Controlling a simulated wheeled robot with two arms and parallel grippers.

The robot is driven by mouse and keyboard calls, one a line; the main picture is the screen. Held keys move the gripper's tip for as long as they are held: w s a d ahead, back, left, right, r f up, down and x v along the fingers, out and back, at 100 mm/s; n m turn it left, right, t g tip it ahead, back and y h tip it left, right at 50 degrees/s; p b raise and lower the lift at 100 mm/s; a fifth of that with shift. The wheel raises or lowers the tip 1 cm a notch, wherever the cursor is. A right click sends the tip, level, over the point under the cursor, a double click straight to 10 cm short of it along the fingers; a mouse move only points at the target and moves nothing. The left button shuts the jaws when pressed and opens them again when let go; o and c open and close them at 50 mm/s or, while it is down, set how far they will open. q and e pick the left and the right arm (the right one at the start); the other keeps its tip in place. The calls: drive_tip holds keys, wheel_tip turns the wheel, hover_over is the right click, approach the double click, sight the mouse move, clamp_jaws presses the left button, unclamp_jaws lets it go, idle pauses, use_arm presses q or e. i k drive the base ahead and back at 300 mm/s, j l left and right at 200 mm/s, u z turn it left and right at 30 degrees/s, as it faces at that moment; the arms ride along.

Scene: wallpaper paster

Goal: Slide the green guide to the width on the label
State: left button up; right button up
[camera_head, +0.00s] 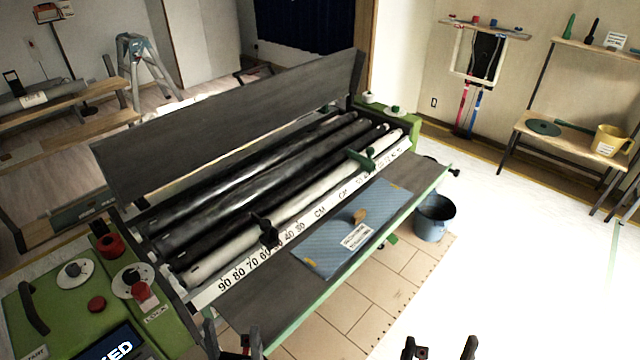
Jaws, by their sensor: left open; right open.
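The green guide (362,158) sits on the rollers toward the right end of the paster, near the right half of the printed centimetre scale (320,211). A white label (355,237) with small print lies on the blue patterned sheet (335,252); its text is too small to read. A black guide (265,230) sits on the scale's left half. My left gripper (236,342) is open at the bottom edge, by the left end of the front shelf. My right gripper (440,349) is open at the bottom edge, right of the shelf. Both are empty and far from the green guide.
The dark front shelf (268,305) with a green edge runs before the rollers. A dark raised panel (235,125) stands behind them. A green control box (60,305) with red knobs is at left. A bucket (434,218) stands right of the shelf. The floor at right is clear.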

sight(367, 165)
drive_tip(key=i+l, duration=0.25)
drive_tip(key=i, duration=0.15)
drive_tip(key=i+l, duration=0.2)
drive_tip(key=i, duration=0.15)
drive_tip(key=i+j, duration=0.1)
drive_tip(key=i, duration=0.4)
drive_tip(key=z, duration=0.05)
